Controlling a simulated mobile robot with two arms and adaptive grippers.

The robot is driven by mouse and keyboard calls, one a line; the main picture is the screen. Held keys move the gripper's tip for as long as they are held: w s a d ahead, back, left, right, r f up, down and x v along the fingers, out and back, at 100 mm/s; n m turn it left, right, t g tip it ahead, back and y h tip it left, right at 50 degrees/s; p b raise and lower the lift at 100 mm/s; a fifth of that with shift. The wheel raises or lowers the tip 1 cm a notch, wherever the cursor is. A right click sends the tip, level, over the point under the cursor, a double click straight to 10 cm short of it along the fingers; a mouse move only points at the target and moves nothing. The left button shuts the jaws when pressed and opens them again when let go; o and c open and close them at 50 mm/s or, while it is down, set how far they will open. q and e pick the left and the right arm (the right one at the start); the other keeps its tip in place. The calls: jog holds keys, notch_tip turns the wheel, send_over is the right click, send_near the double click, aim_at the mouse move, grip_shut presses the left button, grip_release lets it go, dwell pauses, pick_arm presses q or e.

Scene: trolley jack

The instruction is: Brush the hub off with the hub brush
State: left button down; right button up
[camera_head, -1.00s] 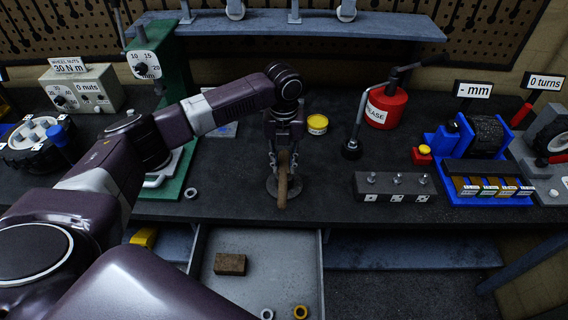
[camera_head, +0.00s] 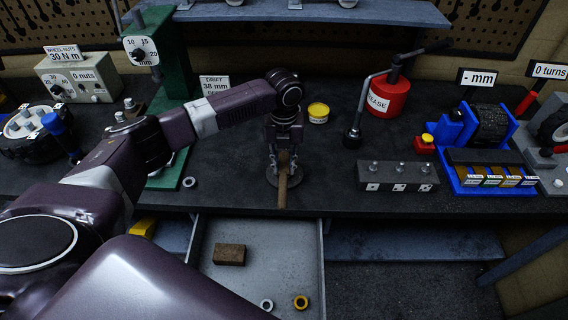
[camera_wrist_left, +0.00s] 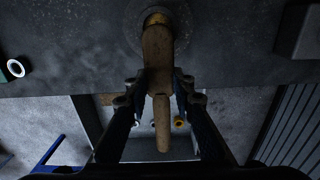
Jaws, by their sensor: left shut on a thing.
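My left gripper (camera_head: 283,165) points down over the near edge of the bench and is shut on the hub brush (camera_head: 282,189), a brown wooden-handled thing. In the left wrist view the brush (camera_wrist_left: 158,60) runs between the fingers (camera_wrist_left: 153,98), its far end over a round grey disc (camera_wrist_left: 183,22). The disc, which looks like the hub (camera_head: 271,180), lies flat on the bench below the gripper. A brass-coloured part shows at the brush's far end; I cannot tell whether it touches the disc. My right gripper is not in view.
An open drawer (camera_head: 213,285) below holds a brown block (camera_head: 230,254) and two rings. A grey block with studs (camera_head: 397,176) stands right, a red grease can (camera_head: 388,98) and yellow tin (camera_head: 318,112) behind. A green press (camera_head: 170,60) stands left.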

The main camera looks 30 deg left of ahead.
pick_arm(q)
jog(key=shift+f, duration=0.6)
dwell(0.6)
jog(key=shift+d, duration=0.1)
